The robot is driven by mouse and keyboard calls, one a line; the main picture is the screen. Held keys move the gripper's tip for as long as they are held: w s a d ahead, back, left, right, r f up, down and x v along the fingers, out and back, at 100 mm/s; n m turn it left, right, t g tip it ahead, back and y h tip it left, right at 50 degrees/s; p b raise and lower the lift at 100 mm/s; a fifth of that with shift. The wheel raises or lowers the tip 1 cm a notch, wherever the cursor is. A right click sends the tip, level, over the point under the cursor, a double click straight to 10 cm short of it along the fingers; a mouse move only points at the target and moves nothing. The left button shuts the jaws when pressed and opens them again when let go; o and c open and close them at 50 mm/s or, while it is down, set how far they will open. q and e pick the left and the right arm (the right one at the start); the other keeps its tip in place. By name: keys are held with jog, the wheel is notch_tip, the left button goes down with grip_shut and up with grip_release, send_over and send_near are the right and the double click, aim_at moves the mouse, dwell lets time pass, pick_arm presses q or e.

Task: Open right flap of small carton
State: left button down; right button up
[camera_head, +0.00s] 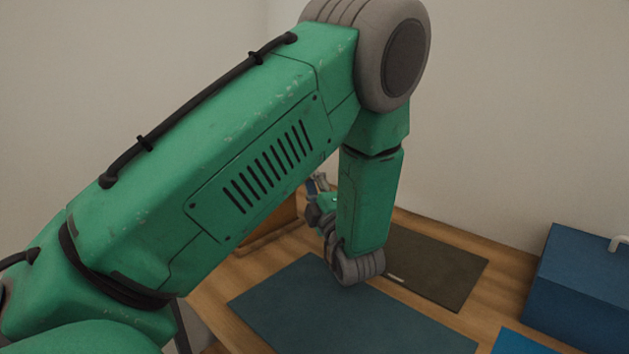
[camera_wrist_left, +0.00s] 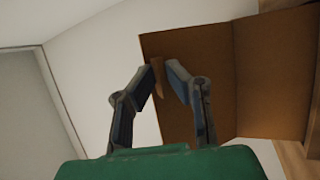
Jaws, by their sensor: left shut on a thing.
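The small carton (camera_head: 272,228) is brown and stands on the wooden surface at the back, mostly hidden behind my left arm in the head view. In the left wrist view its brown cardboard panels (camera_wrist_left: 275,75) fill the upper right, with a fold line between two of them. My left gripper (camera_wrist_left: 164,72) is at the far panel, its fingertips on either side of a thin lighter-brown strip of the flap (camera_wrist_left: 157,82). It is shut on this flap. In the head view the gripper is largely hidden behind my forearm. My right gripper is not in view.
A dark teal mat (camera_head: 340,312) lies in front of my forearm, and a dark olive mat (camera_head: 435,268) lies behind it to the right. A blue box (camera_head: 580,290) with a pale handle stands at the right. Plain walls close off the back.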

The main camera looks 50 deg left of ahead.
pick_arm(q)
jog(key=shift+a+f, duration=0.1)
jog(key=shift+f, duration=0.2)
jog(key=c, duration=1.7)
grip_release()
jog(key=shift+s, duration=0.1)
jog(key=shift+c, duration=0.2)
jog(key=shift+o, duration=0.3)
jog(key=shift+a, duration=0.35)
jog(key=shift+d, duration=0.25)
jog(key=v, duration=1.2)
jog(key=shift+w, duration=0.2)
